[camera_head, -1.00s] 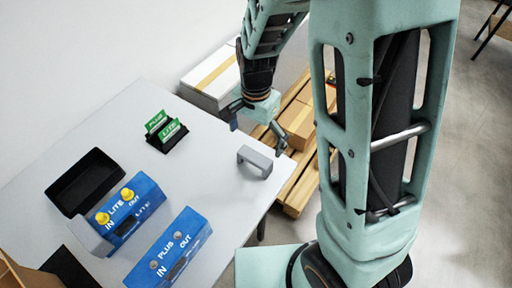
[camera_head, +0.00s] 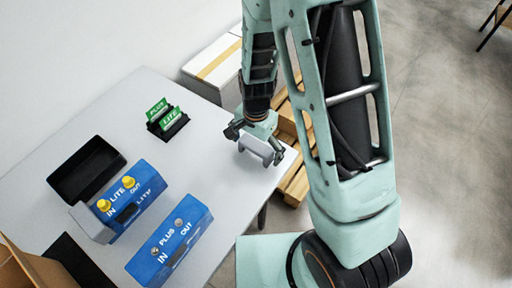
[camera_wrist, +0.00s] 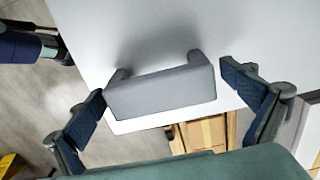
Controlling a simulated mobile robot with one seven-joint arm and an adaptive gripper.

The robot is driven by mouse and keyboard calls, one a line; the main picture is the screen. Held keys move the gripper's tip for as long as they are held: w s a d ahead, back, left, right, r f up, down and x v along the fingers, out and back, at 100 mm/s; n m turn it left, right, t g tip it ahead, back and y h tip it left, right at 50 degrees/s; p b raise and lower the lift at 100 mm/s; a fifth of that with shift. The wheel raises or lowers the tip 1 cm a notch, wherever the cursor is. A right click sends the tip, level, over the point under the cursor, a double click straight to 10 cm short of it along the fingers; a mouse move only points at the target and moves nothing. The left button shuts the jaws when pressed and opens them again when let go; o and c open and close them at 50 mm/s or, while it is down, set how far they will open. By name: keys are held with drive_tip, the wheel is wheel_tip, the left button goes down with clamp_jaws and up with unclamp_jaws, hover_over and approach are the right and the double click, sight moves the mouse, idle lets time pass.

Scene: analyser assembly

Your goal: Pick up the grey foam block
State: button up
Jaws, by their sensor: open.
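The grey foam block (camera_wrist: 160,92) is bridge-shaped, with two short legs, and sits near the table's edge. In the head view the block (camera_head: 257,148) is partly hidden by my gripper (camera_head: 256,140), which is right at it. In the wrist view my gripper (camera_wrist: 165,108) is open, with one finger on each side of the block. Gaps show between the fingers and the block's ends, the left one small. Whether the fingers are level with the block is hard to tell.
On the white table (camera_head: 215,165) are a black tray (camera_head: 87,170), blue LITE (camera_head: 125,205) and PLUS (camera_head: 172,243) boxes, and a holder with green cards (camera_head: 167,121). Cartons (camera_head: 215,68) and a wooden pallet (camera_head: 297,185) stand beyond the edge.

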sight(256, 145)
drive_tip(key=shift+c, duration=0.7)
drive_tip(key=c, duration=0.9)
drive_tip(key=shift+r+p, duration=0.7)
drive_tip(key=shift+r, duration=0.1)
wheel_tip(256, 145, up, 2)
drive_tip(key=shift+r+p, duration=0.1)
drive_tip(key=shift+p, duration=0.75)
drive_tip(key=s+r, duration=0.2)
drive_tip(key=s, duration=0.1)
drive_tip(key=s+r+p, duration=0.1)
drive_tip(key=s+r, duration=0.1)
drive_tip(key=s, duration=0.1)
drive_tip(key=s+r+p, duration=0.1)
drive_tip(key=s+r, duration=0.2)
drive_tip(key=s, duration=0.1)
drive_tip(key=shift+a+r, duration=0.1)
drive_tip(key=shift+a, duration=0.1)
